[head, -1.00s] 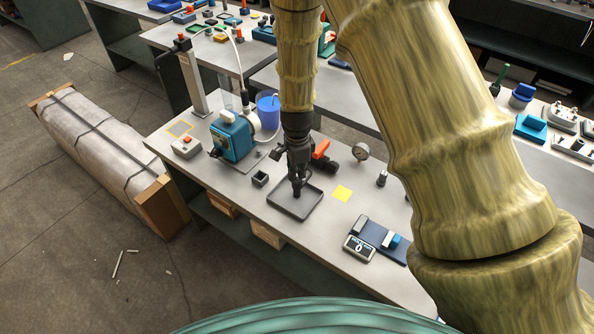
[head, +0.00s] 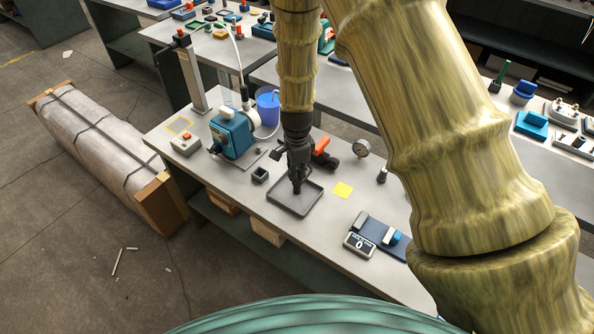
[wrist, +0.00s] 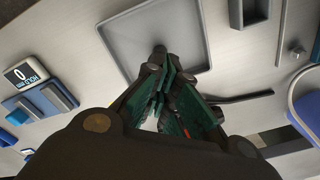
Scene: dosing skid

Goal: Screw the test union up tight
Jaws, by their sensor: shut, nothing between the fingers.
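My gripper (head: 297,190) points down over the shallow grey tray (head: 275,203), near its middle. Its fingers are shut with nothing between them. In the wrist view the closed fingertips (wrist: 160,54) are over the tray floor, and the tray rim (wrist: 118,50) shows around them; I cannot tell whether they touch it. I cannot clearly pick out the test union. An assembly with an orange handle (head: 321,147) stands behind my gripper, partly hidden by it. A small dark upright fitting (head: 382,174) stands to its right.
A teal pump (head: 232,133) and a blue cup (head: 268,108) stand at the left. A small square holder (head: 260,175) is left of the tray. A gauge (head: 361,148), a yellow square (head: 342,190) and a display unit (head: 358,245) are to the right. My arm hides part of the bench.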

